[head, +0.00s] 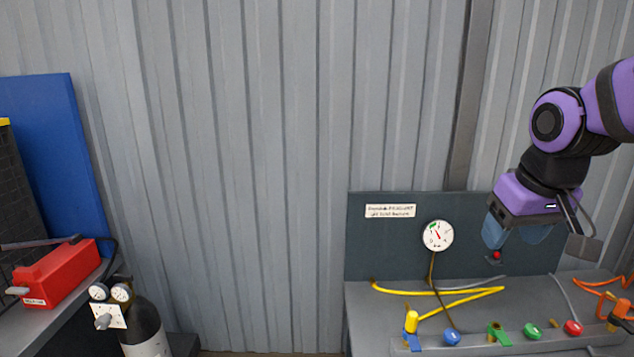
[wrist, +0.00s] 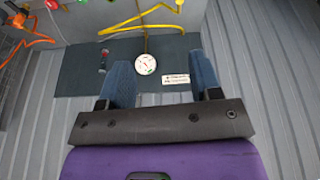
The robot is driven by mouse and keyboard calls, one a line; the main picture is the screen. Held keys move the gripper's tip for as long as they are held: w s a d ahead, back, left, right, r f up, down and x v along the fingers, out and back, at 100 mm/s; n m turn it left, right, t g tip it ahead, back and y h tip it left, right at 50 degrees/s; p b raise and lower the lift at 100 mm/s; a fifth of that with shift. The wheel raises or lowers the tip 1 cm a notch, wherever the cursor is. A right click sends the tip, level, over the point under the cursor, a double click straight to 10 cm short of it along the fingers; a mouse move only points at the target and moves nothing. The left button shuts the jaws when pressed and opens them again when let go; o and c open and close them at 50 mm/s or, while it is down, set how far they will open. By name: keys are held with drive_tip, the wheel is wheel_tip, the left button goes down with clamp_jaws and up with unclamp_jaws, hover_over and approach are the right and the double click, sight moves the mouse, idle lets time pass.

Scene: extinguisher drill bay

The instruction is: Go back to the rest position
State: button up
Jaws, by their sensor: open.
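My gripper (head: 522,240) is at the right of the head view, on my purple arm, above the right bench and in front of its dark backboard. Its two blue fingers are apart and point down, with nothing seen between them. In the wrist view my gripper (wrist: 160,85) shows both blue fingers spread. The round white gauge (wrist: 146,65) appears between them in the background. A small red knob (head: 496,255) shows just below the left finger in the head view; whether they touch is unclear.
The right bench (head: 370,320) carries yellow and orange hoses, valves and coloured caps. The gauge (head: 437,235) and a label plate (head: 390,211) are on the backboard (head: 365,250). At left are a red box (head: 60,275) and a dark cylinder (head: 145,325). The corrugated wall's middle is clear.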

drive_tip(key=s+d+r+m+t, duration=0.1)
drive_tip(key=s+r, duration=0.2)
drive_tip(key=s, duration=0.8)
drive_tip(key=shift+s+d+r+t, duration=0.2)
drive_tip(key=shift+s+r+t, duration=0.1)
drive_tip(key=shift+s, duration=0.1)
drive_tip(key=shift+o, duration=0.4)
idle(1.3)
